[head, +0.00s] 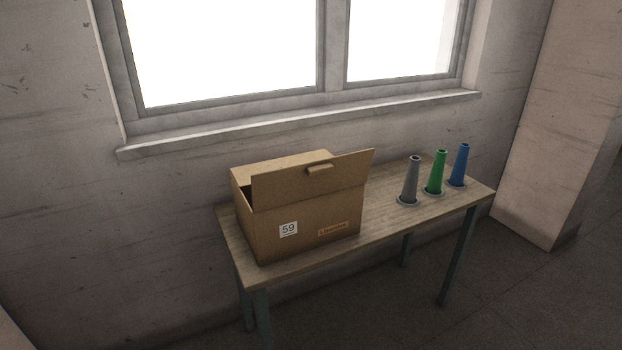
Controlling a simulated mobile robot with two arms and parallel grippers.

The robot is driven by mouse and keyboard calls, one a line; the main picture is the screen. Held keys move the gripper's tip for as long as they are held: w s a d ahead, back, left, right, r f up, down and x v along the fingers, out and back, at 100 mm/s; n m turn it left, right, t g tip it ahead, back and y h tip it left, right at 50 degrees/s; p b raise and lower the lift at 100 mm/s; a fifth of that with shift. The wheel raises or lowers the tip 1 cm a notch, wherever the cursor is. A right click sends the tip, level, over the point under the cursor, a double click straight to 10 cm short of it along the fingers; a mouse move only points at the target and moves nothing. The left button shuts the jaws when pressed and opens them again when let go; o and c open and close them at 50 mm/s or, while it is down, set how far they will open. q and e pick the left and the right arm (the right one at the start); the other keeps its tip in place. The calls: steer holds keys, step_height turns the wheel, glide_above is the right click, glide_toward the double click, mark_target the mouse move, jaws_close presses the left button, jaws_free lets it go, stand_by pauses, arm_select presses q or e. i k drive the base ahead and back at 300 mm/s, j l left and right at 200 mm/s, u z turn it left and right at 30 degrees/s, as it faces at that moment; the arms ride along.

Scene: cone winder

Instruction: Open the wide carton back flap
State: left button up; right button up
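The wide brown carton (277,238) stands on the table, with a label reading 59 on its front. Its front flap (290,185) is raised and leans upright, with a small tab (320,170) near its upper edge. Behind it, the back flap (285,166) appears to lie nearly flat over the rear of the top. A dark gap shows at the left between the two flaps. The front flap hides much of the back flap and the opening. Neither of my grippers is in view.
The wooden table (385,226) stands against the wall below a window sill (300,124). A grey cone (410,182), a green cone (435,174) and a blue cone (460,166) stand at its right end. A pillar (560,130) rises at the right. The floor in front looks clear.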

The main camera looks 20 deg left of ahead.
mark_target(242, 174)
steer(key=i+j+u, duration=0.1)
steer(key=j, duration=0.25)
steer(key=i+j+u, duration=0.15)
steer(key=j, duration=0.2)
steer(key=i+j+u, duration=0.1)
steer(key=j, duration=0.2)
steer(key=i+j+u, duration=0.1)
steer(key=j, duration=0.25)
